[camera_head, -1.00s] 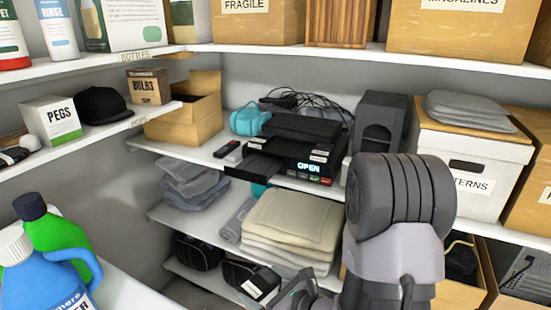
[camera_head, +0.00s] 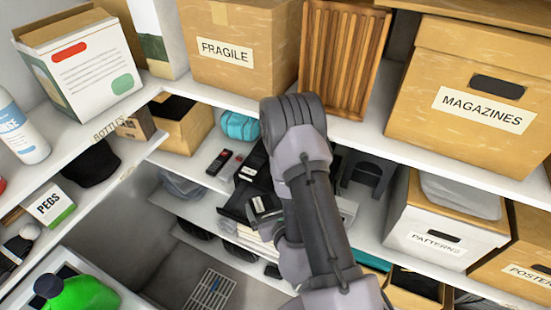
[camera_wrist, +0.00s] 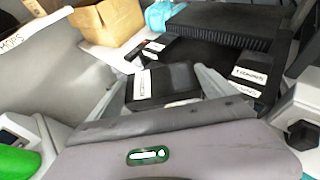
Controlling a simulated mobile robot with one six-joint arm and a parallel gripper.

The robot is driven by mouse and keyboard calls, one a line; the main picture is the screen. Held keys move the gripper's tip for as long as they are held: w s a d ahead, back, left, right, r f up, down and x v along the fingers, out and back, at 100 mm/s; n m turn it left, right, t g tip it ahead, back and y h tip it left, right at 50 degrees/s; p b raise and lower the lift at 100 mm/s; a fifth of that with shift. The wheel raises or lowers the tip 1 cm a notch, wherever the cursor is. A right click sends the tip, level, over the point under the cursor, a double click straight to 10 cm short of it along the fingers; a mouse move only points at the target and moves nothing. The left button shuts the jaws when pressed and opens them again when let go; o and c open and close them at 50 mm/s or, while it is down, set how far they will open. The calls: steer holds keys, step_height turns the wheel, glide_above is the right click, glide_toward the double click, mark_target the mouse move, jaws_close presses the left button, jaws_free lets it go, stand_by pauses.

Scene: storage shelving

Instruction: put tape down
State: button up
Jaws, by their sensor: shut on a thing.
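My gripper (camera_wrist: 160,88) is shut on a black tape (camera_wrist: 172,78) with a white label, held between its two fingers in the wrist view. In the head view the gripper (camera_head: 264,210) is in front of the middle shelf, and the tape shows only in part below my arm. In the head view the player (camera_head: 256,160) is mostly hidden by my arm. I cannot tell whether the tape touches the player.
A remote (camera_head: 219,162) lies on the shelf left of the player, near a teal object (camera_head: 239,126) and an open carton (camera_head: 184,128). A dark speaker (camera_head: 368,178) and a white patterns box (camera_head: 440,232) are to the right. The FRAGILE box (camera_head: 235,75) sits above.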

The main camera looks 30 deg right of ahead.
steer(key=w+d+b, duration=0.1)
steer(key=b, duration=0.2)
steer(key=w+d+f+b, duration=0.1)
steer(key=d+b, duration=0.1)
steer(key=b, duration=0.1)
steer(key=w+d+b, duration=0.1)
steer(key=b, duration=0.2)
steer(key=shift+w+d+f, duration=0.2)
steer(key=shift+w+f, duration=0.15)
steer(key=shift+w, duration=0.05)
steer(key=w+d+b, duration=0.1)
steer(key=w+d, duration=0.2)
steer(key=w+d+b, duration=0.2)
steer(key=w+d, duration=0.1)
steer(key=w, duration=0.1)
steer(key=shift+d+r, duration=0.15)
steer(key=f+b, duration=0.4)
steer(key=shift+s, duration=0.2)
steer(key=shift+w+r+p, duration=0.15)
steer(key=shift+r+p, duration=0.05)
steer(key=shift+p, duration=0.1)
steer(key=shift+f, duration=0.2)
steer(key=o, duration=1.2)
